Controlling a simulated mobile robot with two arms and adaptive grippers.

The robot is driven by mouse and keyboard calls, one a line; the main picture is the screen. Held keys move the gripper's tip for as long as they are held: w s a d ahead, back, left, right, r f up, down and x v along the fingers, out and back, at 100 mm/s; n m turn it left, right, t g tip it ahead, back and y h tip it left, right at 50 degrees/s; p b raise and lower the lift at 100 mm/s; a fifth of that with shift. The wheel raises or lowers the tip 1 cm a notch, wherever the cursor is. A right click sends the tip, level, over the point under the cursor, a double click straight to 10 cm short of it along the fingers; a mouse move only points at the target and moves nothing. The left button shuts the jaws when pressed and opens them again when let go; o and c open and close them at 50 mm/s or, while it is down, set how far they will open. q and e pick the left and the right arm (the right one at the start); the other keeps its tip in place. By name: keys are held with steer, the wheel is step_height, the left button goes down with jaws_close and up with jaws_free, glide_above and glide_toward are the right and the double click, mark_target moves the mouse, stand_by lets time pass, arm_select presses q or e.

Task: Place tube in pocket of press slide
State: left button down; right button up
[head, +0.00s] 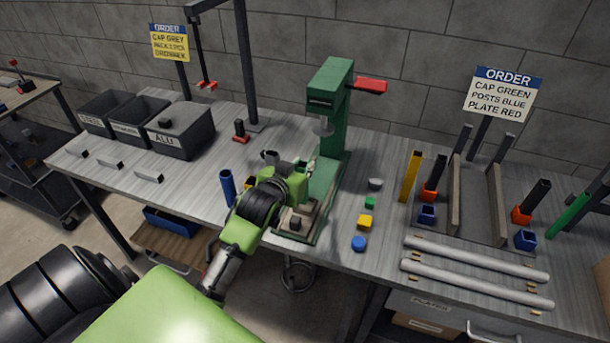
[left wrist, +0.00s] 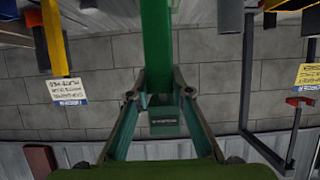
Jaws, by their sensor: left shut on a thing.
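My left gripper (head: 290,168) is at the front of the green press (head: 333,110), above its base. The press head (left wrist: 163,122) shows behind the fingers. My right gripper is not in view.
A blue tube (head: 227,187) stands left of my gripper. Small coloured caps, such as a blue one (head: 358,243), lie right of the press. A yellow post (head: 411,176) and a rack (head: 470,210) stand farther right. Dark bins (head: 182,131) are at left.

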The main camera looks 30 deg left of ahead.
arm_select(q)
step_height(320, 180, down, 6)
steer(key=w+p, duration=0.1)
steer(key=w, duration=0.1)
steer(key=shift+a+r, duration=0.15)
steer(key=shift+a, duration=0.1)
steer(key=shift+w, duration=0.1)
steer(key=c, duration=1.8)
jaws_free()
steer(key=shift+c, duration=0.2)
